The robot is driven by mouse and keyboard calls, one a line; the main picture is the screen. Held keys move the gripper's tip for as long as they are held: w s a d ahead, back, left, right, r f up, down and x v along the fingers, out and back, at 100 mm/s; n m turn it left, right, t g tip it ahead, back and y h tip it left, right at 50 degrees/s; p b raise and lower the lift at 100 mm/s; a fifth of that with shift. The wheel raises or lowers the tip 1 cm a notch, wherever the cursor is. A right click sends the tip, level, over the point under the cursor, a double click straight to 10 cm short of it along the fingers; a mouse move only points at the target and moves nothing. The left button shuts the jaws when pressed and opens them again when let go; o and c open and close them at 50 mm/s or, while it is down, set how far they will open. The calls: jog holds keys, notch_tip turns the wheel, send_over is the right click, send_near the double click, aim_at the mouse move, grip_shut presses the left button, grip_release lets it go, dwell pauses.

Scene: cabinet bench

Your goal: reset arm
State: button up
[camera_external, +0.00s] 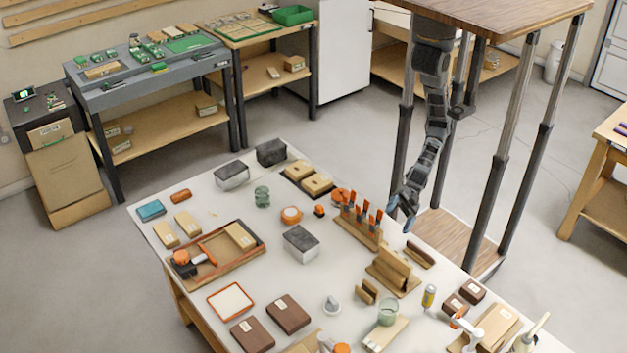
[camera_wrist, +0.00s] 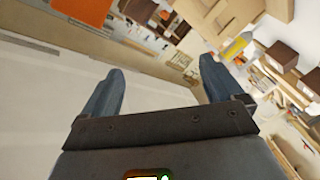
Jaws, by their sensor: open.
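My gripper (camera_external: 402,215) hangs at the right side of the white table, near the rack of orange-handled tools. In the wrist view my gripper (camera_wrist: 158,85) shows two blue fingers spread apart with nothing between them. My arm reaches down from under a wooden top. The tool rack (camera_external: 357,230) is a wooden block with several orange-handled tools upright in it, just left of the gripper. The gripper appears apart from it.
The white table (camera_external: 330,275) is crowded with boxes, a wooden tray (camera_external: 213,275), a slotted wooden stand (camera_external: 393,272) and a green glass (camera_external: 387,313). Metal posts (camera_external: 487,205) stand right of my arm. Open floor (camera_external: 545,225) lies beyond them.

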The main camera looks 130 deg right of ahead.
jog(key=s+d+r+m+h, duration=0.3)
jog(key=s+d+m, duration=0.4)
jog(key=s+d, duration=0.3)
jog(key=s+d+r+m+g+h+p, duration=0.1)
jog(key=s+d+r+m+h, duration=0.3)
jog(key=s+d+m, duration=0.3)
jog(key=s+d+r, duration=0.1)
jog(key=s+d, duration=0.1)
jog(key=s, duration=0.1)
jog(key=shift+d+r, duration=0.35)
jog(key=shift+d, duration=0.05)
